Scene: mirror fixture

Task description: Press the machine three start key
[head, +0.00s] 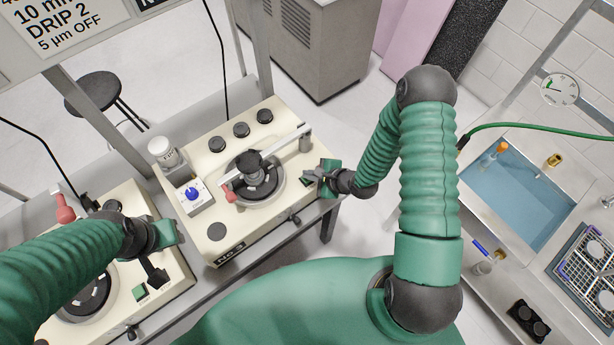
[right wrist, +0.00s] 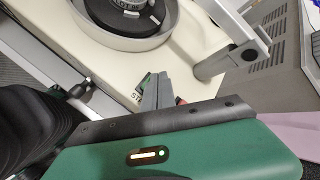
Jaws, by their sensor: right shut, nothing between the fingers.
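Machine three (head: 215,232) is a cream bench unit with "No.3" on its front and a round dark plate in a grey ring on top. My right gripper (head: 308,181) is at its right front corner, shut and empty. In the right wrist view the shut fingertips (right wrist: 157,80) are over or beside a small green key (right wrist: 146,80) with lettering starting "ST". The fingers hide part of the key; I cannot tell whether they touch it. A bit of red shows to their right. My left gripper (head: 155,270) hangs over the left neighbouring machine; its fingers are unclear.
The left machine (head: 180,281) has a green key (head: 140,292). A sink (head: 515,190) and a rack (head: 590,262) stand at right.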

